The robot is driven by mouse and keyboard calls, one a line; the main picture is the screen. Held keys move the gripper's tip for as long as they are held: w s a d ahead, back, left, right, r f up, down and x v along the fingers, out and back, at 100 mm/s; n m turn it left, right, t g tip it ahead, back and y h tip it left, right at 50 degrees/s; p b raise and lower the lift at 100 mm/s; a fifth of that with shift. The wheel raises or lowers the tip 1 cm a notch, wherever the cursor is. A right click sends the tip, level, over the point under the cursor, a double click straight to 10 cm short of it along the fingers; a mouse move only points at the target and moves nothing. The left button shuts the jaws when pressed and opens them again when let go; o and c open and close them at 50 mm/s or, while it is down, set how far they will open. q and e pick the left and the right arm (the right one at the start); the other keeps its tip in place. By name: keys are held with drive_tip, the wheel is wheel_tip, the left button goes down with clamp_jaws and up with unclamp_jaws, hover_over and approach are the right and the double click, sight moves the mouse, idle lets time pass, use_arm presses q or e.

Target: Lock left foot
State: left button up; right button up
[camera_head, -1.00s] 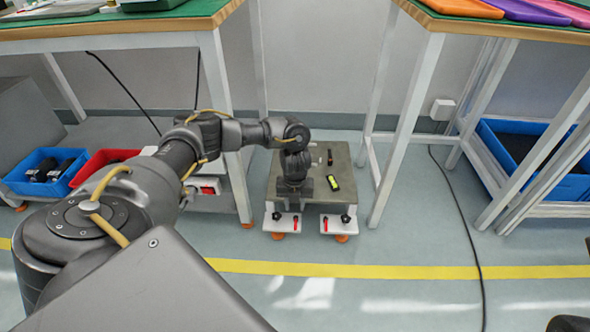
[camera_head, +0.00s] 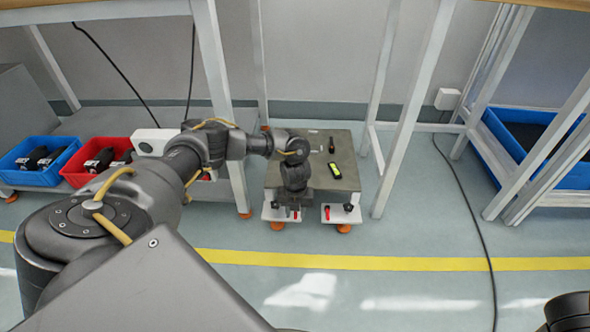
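A low grey-topped stand (camera_head: 345,170) sits on the floor between two workbenches. Two white foot plates with orange feet show at its front: the left foot (camera_head: 272,213) and the right foot (camera_head: 342,213). Each has a red lever; the left foot's lever (camera_head: 296,214) shows just below my gripper, and the right one has a black knob. My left arm reaches in from the left, and my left gripper (camera_head: 292,208) points down over the left foot. Its fingers are small and dark, and I cannot tell whether they touch the lever. My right arm shows only as a dark part at the lower right; its gripper is out of view.
Blue (camera_head: 38,175) and red (camera_head: 95,176) bins stand left. White bench legs flank the stand. A cable (camera_head: 470,205) runs on the floor at right. Floor in front is clear.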

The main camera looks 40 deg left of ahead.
use_arm(q)
drive_tip(key=shift+c, duration=0.3)
clamp_jaws()
